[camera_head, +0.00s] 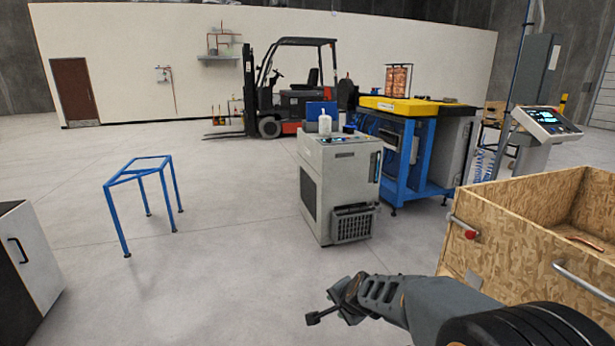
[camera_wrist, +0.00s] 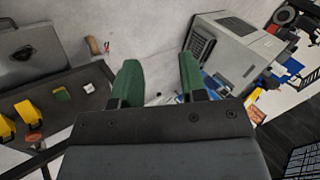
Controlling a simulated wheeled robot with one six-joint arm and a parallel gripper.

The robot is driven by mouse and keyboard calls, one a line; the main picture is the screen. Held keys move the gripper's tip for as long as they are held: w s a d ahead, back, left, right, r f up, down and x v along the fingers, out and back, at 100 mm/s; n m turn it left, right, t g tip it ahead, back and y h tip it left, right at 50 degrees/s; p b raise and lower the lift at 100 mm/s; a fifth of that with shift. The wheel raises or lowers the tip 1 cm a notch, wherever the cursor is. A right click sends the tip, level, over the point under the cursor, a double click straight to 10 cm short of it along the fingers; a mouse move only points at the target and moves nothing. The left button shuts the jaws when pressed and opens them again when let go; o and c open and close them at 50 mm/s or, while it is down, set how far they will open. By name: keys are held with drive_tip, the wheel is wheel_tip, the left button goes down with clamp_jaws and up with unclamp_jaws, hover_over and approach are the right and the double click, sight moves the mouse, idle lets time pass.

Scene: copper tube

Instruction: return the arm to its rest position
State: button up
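My gripper (camera_head: 328,308) reaches out from the lower right in the head view, above the floor and left of the wooden crate. In the wrist view, the two green fingers of my gripper (camera_wrist: 160,75) stand apart. Only the grey floor shows between them, so it is open and empty. A bent copper-coloured tube (camera_head: 588,243) lies inside the open wooden crate (camera_head: 520,217) at the right. The lower part of the crate's inside is hidden by its near wall.
A grey machine cabinet (camera_head: 325,188) stands on the floor ahead, beside a blue-framed workbench (camera_head: 408,185). A blue metal stand (camera_head: 143,200) is at the left, and a white and black cabinet (camera_head: 32,262) at lower left. A forklift (camera_head: 285,98) is behind. Open floor lies between.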

drive_tip(key=s+d+r+n+g+h+p, duration=0.1)
drive_tip(key=s+d+r+n+p, duration=0.3)
drive_tip(key=s+r, duration=0.4)
drive_tip(key=s+d+r+n+g+h+p, duration=0.1)
drive_tip(key=s+d+r+n+p, duration=0.3)
drive_tip(key=s+r, duration=0.5)
drive_tip(key=s+n+g+p, duration=0.1)
drive_tip(key=s+n, duration=0.1)
drive_tip(key=s, duration=0.1)
drive_tip(key=shift+s+r+n+g+h, duration=0.15)
drive_tip(key=shift+r+n+g+h, duration=0.05)
drive_tip(key=shift+n+g+h, duration=0.1)
